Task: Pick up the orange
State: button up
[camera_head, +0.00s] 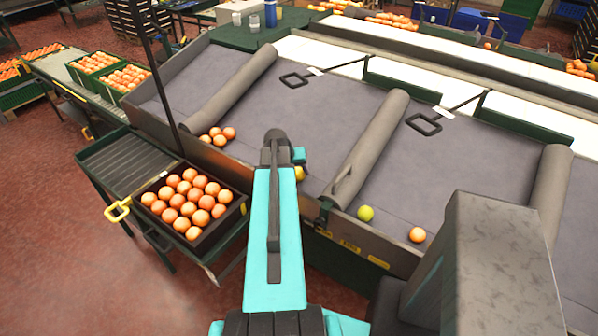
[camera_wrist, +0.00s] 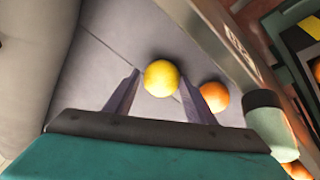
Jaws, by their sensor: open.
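In the wrist view, a yellow fruit (camera_wrist: 161,78) lies on the grey padded surface, between or just beyond the two fingertips of my gripper (camera_wrist: 159,82). The fingers are apart, and I cannot tell whether either touches it. An orange (camera_wrist: 214,96) lies close to its right, partly behind the right finger. In the head view, my teal arm reaches over the middle bay and hides most of the gripper. Part of the yellow fruit (camera_head: 299,173) shows just right of the arm. Another orange (camera_head: 417,234) lies in the right bay beside a green-yellow fruit (camera_head: 365,213).
Several oranges (camera_head: 217,136) lie at the left of the middle bay. A dark crate (camera_head: 203,238) full of oranges stands at the front left. Padded dividers (camera_head: 372,150) separate the bays, and a raised front edge (camera_head: 370,245) runs along them.

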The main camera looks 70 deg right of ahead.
jog(key=shift+s+d+f, duration=0.1)
jog(key=shift+d+f, duration=0.1)
jog(key=shift+f, duration=0.25)
jog(key=shift+c, duration=0.3)
jog(key=c, duration=0.7)
